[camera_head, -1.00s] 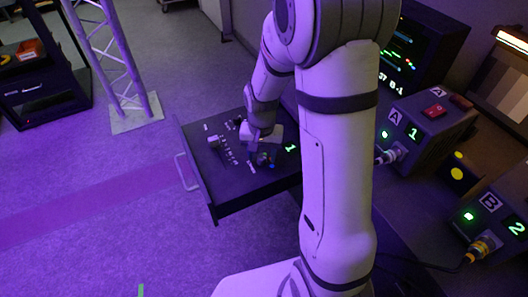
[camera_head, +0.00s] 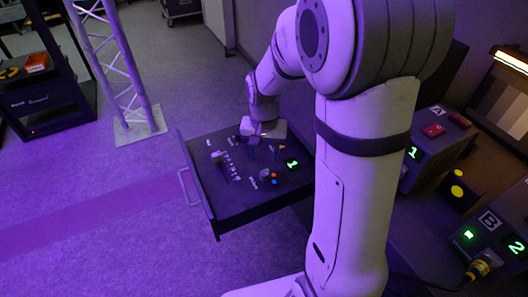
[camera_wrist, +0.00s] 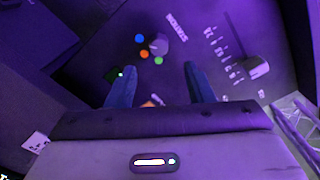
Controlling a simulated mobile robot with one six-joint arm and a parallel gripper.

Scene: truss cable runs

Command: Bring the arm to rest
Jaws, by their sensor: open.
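My gripper (camera_head: 264,143) is above the far part of a dark pulled-out panel (camera_head: 250,208) with small controls. In the wrist view my gripper (camera_wrist: 158,74) shows two fingers apart with nothing held between them. Beyond the fingertips lie a round grey knob (camera_wrist: 159,44) and several coloured dots on the panel. My arm is bent over the panel, its large upper link standing in front of the right-hand equipment. I cannot tell the exact height of the fingertips above the panel.
Box A (camera_head: 436,150) and box B (camera_head: 497,229) stand at the right; a cable plug (camera_head: 483,264) is in box B. A metal truss (camera_head: 112,62) and a dark rack (camera_head: 45,90) stand at the left. The floor in front of the panel is clear.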

